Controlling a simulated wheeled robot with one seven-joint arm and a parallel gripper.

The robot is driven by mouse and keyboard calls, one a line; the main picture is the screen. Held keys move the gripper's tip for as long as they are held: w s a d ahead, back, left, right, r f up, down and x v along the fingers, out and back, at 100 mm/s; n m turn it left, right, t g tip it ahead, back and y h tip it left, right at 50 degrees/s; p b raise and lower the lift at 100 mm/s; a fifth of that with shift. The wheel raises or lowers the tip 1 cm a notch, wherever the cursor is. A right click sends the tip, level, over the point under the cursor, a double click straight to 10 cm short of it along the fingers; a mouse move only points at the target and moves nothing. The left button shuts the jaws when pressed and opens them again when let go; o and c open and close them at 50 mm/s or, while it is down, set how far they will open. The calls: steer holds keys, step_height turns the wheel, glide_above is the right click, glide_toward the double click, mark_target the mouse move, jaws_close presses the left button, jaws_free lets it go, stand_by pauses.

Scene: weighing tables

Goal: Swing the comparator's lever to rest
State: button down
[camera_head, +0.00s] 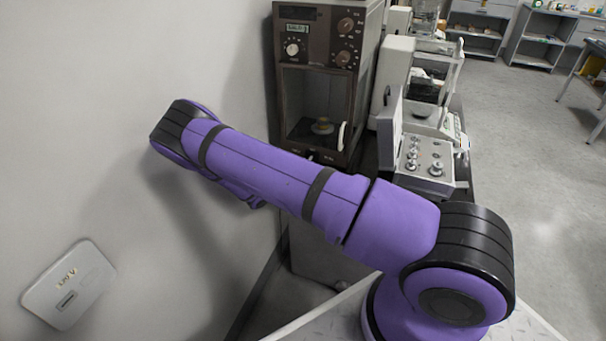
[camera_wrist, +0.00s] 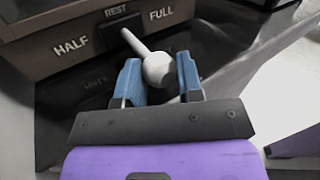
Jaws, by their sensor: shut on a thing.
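The comparator (camera_head: 318,25) is a tall brown cabinet with dials, a small display and a glass-fronted chamber, against the wall in the head view. Its lower front edge (camera_wrist: 82,42) shows in the wrist view, marked HALF, REST and FULL. The lever (camera_wrist: 135,43) is a pale rod with a round white knob (camera_wrist: 158,69). Its rod leaves the front by the REST mark and slants down to the right toward the knob. My gripper (camera_wrist: 158,62) has its blue fingers on both sides of the knob, shut on it. In the head view my purple arm hides the gripper.
A balance (camera_head: 394,75) and a grey box with several metal weights (camera_head: 430,165) stand to the right. A white wall closes off the left. Open floor (camera_head: 540,150) lies at right.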

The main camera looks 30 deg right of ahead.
steer(key=shift+w, duration=0.2)
steer(key=c, duration=0.8)
jaws_free()
steer(key=shift+a, duration=0.1)
steer(key=shift+s+a, duration=0.25)
steer(key=shift+a, duration=1.55)
steer(key=shift+s+a, duration=0.2)
steer(key=shift+a, duration=1.6)
